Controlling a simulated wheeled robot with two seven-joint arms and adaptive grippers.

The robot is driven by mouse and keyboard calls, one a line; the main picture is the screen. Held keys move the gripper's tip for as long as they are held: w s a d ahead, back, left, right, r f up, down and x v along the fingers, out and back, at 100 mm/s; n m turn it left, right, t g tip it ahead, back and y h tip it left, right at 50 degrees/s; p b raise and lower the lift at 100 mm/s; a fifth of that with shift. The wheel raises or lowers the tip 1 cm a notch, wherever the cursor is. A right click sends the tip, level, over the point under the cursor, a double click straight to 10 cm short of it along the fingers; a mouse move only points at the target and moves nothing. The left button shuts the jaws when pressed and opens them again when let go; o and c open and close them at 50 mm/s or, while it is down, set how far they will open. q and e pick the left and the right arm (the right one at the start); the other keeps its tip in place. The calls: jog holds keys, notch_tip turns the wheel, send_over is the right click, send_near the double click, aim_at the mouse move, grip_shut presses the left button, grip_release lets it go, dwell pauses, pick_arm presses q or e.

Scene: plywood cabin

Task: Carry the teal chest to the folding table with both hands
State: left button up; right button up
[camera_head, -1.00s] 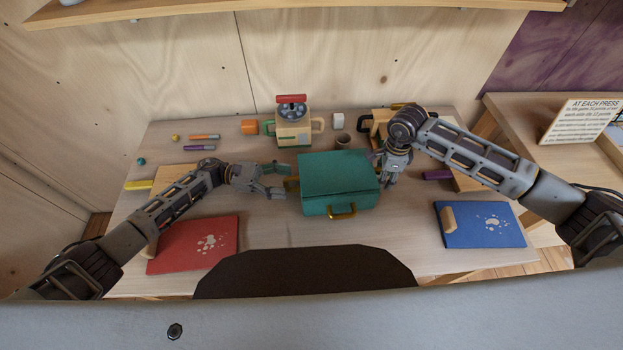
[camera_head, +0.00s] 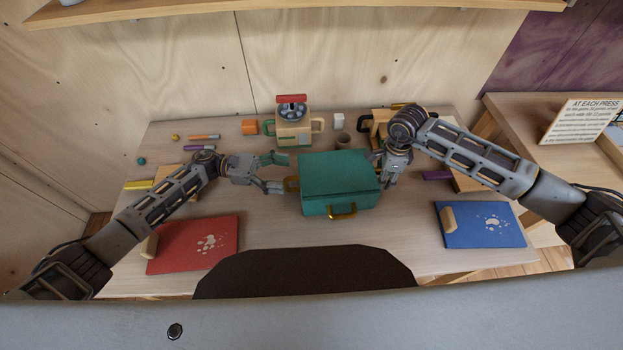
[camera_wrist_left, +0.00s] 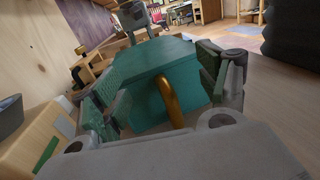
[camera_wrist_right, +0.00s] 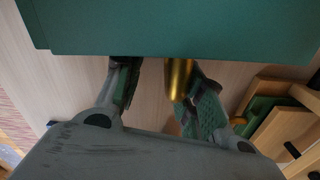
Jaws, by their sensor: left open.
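The teal chest (camera_head: 338,172) sits closed on the light wood table (camera_head: 270,235), with a brass handle on its front. My left gripper (camera_head: 282,174) is at the chest's left side with its fingers spread. In the left wrist view a brass side handle (camera_wrist_left: 168,100) stands between these fingers, apart from them. My right gripper (camera_head: 388,178) points down at the chest's right side. In the right wrist view a brass handle (camera_wrist_right: 180,78) is between its fingers, with a gap on the left of the handle. I cannot make out which surface is the folding table.
Another wooden table (camera_head: 520,115) with a sign is at the right.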

pick_arm(q)
notch_tip(320, 180, up, 6)
dwell(0.5)
pick_arm(e)
jog(key=o, duration=0.8)
jog(key=shift+r, duration=0.15)
notch_tip(320, 180, up, 12)
dwell(0.6)
pick_arm(q)
jog(key=shift+s, duration=0.1)
pick_arm(e)
jog(key=shift+f, duration=0.2)
dwell(0.3)
